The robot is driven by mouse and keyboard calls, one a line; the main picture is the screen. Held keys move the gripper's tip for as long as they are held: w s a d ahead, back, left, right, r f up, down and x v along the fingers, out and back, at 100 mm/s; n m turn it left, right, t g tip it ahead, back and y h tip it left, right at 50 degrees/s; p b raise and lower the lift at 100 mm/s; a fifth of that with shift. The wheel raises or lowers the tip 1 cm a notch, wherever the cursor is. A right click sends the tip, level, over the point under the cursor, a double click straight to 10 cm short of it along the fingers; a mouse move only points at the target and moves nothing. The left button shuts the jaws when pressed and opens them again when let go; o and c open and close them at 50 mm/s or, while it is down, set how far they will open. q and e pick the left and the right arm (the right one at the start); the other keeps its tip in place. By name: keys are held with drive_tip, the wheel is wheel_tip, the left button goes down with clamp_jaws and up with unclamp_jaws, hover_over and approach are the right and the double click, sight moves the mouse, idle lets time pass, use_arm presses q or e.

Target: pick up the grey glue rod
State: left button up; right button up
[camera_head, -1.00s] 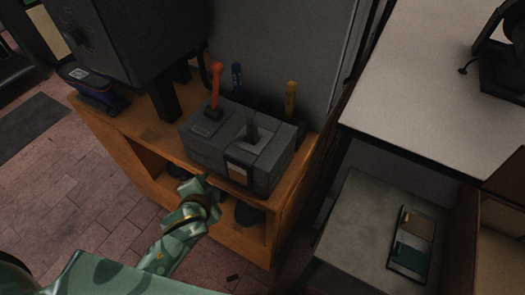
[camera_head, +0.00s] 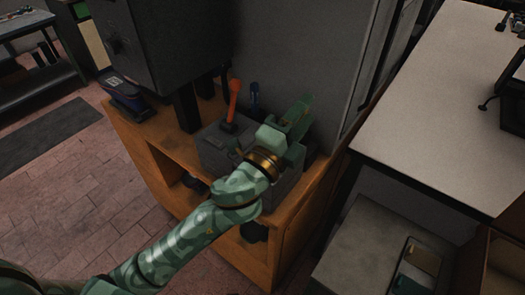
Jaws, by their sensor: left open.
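My left gripper (camera_head: 298,118) is open and reaches over the grey box (camera_head: 213,150) on the wooden bench. Its fingers point up and to the right, toward the box's far right side. I cannot make out the grey glue rod now. A short grey upright piece, possibly the rod, stood on top of the box a second ago; my gripper and forearm now cover that spot. I cannot tell whether the fingers are around anything. My right gripper is out of view.
A dark machine (camera_head: 150,45) stands behind left. The wooden bench (camera_head: 150,155) has an open shelf below. A pale table (camera_head: 440,110) is at right.

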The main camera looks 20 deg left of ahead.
use_arm(q)
drive_tip(key=s+d+r+m+g+h, duration=0.2)
drive_tip(key=d+r+m+g+h, duration=0.4)
drive_tip(key=d+m+h, duration=0.6)
drive_tip(key=s+d+f+m+g+y, duration=0.1)
drive_tip(key=s+d+m+g, duration=0.15)
drive_tip(key=m+g, duration=0.55)
drive_tip(key=s+d+f+m+g, duration=0.1)
drive_tip(key=s+d+m+g, duration=0.15)
drive_tip(key=m+g, duration=0.55)
drive_tip(key=w+a+f+m+t+y, duration=0.1)
drive_tip(key=w+a+f+m+y, duration=0.5)
drive_tip(key=a+f+m+y, duration=0.4)
drive_tip(key=w+a+r+n+t+y, duration=0.1)
drive_tip(key=w+a+r+y, duration=0.25)
drive_tip(key=a, duration=0.45)
drive_tip(key=w+a+r+n+y, duration=0.1)
drive_tip(key=w+a+r+y, duration=0.1)
drive_tip(key=a+r+y, duration=0.45)
drive_tip(key=shift+h, duration=0.5)
drive_tip(key=f, duration=0.4)
drive_tip(key=a+f+b, duration=0.1)
drive_tip(key=f, duration=0.3)
drive_tip(key=a+f, duration=0.1)
drive_tip(key=f, duration=0.3)
drive_tip(key=shift+w, duration=0.15)
wheel_tip(320, 180, down, 6)
drive_tip(key=b, duration=0.1)
drive_tip(key=shift+w, duration=0.15)
drive_tip(key=shift+f, duration=0.1)
